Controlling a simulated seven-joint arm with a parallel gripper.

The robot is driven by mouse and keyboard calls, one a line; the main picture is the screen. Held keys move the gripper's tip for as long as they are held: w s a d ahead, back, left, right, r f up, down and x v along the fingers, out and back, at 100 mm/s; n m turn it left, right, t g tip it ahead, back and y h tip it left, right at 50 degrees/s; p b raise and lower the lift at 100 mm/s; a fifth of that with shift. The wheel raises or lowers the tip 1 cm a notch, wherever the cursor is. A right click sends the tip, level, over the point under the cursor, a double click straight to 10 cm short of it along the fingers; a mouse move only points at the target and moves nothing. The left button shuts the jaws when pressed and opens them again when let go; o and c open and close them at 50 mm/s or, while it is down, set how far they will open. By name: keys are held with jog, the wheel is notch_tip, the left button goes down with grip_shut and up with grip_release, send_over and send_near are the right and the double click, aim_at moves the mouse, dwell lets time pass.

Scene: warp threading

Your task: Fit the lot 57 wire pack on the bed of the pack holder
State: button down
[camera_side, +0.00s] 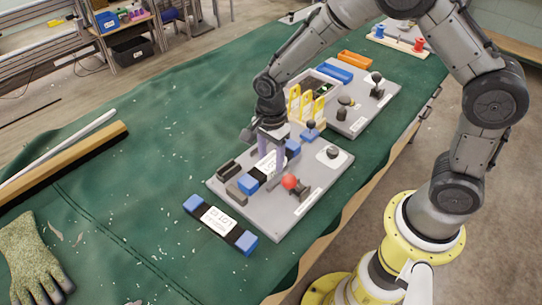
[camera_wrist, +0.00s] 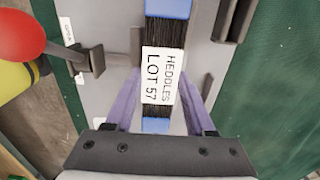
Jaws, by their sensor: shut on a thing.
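The lot 57 wire pack (camera_wrist: 161,76) is a black wire bundle with blue ends and a white label reading "HEDDLES LOT 57". My gripper (camera_wrist: 160,90) is shut on it, with one purple finger along each side. In the side view my gripper (camera_side: 271,152) and the pack, with its blue near end (camera_side: 248,184), are over the grey plate of the pack holder (camera_side: 274,222). Dark blocks (camera_side: 237,193) stand left of the pack, and a red-ball lever (camera_side: 289,181) stands right of it. I cannot tell whether the pack touches the bed; my fingers hide part of it.
A second blue-ended pack (camera_side: 220,220) lies on the green cloth in front of the plate. Behind are yellow upright guides (camera_side: 306,103), another grey plate (camera_side: 354,128) with black knobs and an orange tray (camera_side: 355,59). A glove (camera_side: 32,257) lies front left.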

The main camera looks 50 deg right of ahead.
jog(key=shift+f, duration=0.65)
dwell(1.5)
jog(key=shift+c, duration=0.9)
grip_release()
jog(key=shift+o, duration=0.2)
jog(key=shift+f, duration=0.1)
jog(key=shift+o, duration=0.7)
jog(key=shift+r, duration=3.55)
jog(key=shift+d+r, duration=0.1)
